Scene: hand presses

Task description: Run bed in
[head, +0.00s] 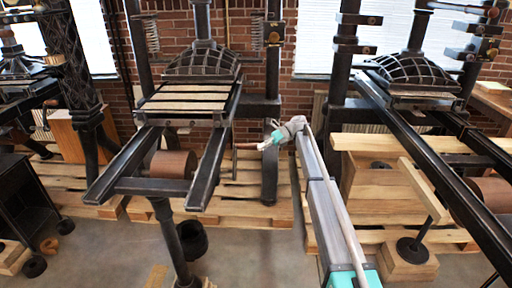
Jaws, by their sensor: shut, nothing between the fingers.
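The middle hand press stands ahead in the head view. Its bed (190,97), with pale wooden slats across it, lies at the back end of two dark rails (216,168), partly below the ribbed domed platen (203,66). A brown drum (173,164) sits between the rails. A crank handle with a brown grip (246,146) sticks out at the right of the rails. My gripper (265,144) is beside the right end of this grip, its fingers small in the picture. It looks shut and empty. I cannot tell whether it touches the grip.
A second press (411,72) stands at the right, with long rails reaching toward me and a wooden box (378,190) below. Another press (72,62) is at the far left. Wooden pallets (60,173) lie underneath. The grey floor (110,255) in front is mostly clear.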

